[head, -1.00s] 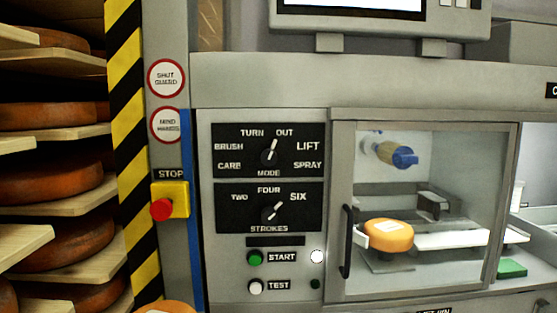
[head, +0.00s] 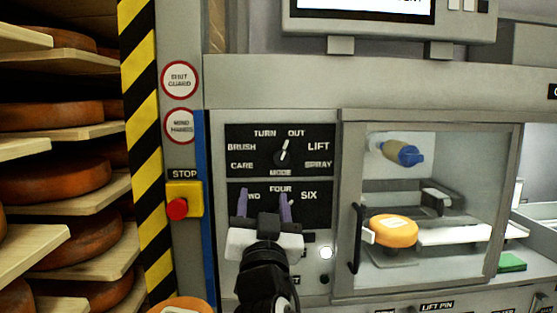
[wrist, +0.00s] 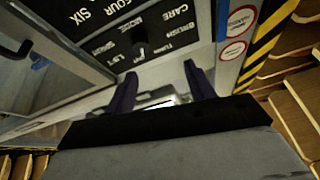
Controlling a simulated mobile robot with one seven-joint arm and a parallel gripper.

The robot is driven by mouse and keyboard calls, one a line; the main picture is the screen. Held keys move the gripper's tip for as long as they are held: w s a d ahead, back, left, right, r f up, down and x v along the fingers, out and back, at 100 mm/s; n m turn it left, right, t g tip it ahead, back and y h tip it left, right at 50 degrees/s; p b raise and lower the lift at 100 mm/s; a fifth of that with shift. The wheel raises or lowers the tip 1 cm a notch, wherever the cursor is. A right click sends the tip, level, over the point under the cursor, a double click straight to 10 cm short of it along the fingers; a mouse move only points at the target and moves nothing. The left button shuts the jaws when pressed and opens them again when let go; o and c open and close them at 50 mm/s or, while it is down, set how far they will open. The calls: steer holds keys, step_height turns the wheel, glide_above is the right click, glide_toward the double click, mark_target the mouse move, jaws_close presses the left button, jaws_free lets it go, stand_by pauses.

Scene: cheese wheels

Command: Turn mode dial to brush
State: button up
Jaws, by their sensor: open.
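The mode dial (head: 283,151) is a small dark knob with a white pointer on a black panel (head: 314,132). Its pointer leans up and slightly right, toward OUT. The word BRUSH stands left of the dial. My gripper (head: 263,199) is open and empty, its two purple fingers pointing up in front of the strokes panel (head: 321,212), below the mode dial. The strokes dial is mostly hidden behind the right finger. In the wrist view the panel appears upside down, with the mode dial (wrist: 140,50) beyond the gripper fingers (wrist: 158,78).
A yellow stop box with a red button (head: 177,208) is at left, beside a striped post (head: 141,110) and shelves of cheese wheels (head: 62,182). A glass guard door with a black handle (head: 357,238) is at right, with a cheese wheel (head: 394,231) behind it.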

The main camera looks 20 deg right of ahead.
mark_target(281, 161)
steer(key=shift+m+g+h, duration=0.5)
steer(key=shift+m+h, duration=0.1)
steer(key=shift+h, duration=0.3)
steer(key=d+p+x, duration=0.1)
steer(key=p+x, duration=0.1)
steer(key=x, duration=0.2)
steer(key=p+x, duration=0.1)
steer(key=x, duration=0.3)
steer(key=s+d+p+x, duration=0.1)
steer(key=p+x, duration=0.1)
steer(key=x, duration=0.3)
steer(key=shift+w+d+f+p, duration=0.1)
steer(key=shift+w+d+p, duration=0.05)
steer(key=shift+d+p, duration=0.2)
steer(key=shift+w+d, duration=0.15)
steer(key=shift+w, duration=0.25)
steer(key=c, duration=1)
steer(key=shift+o, duration=0.2)
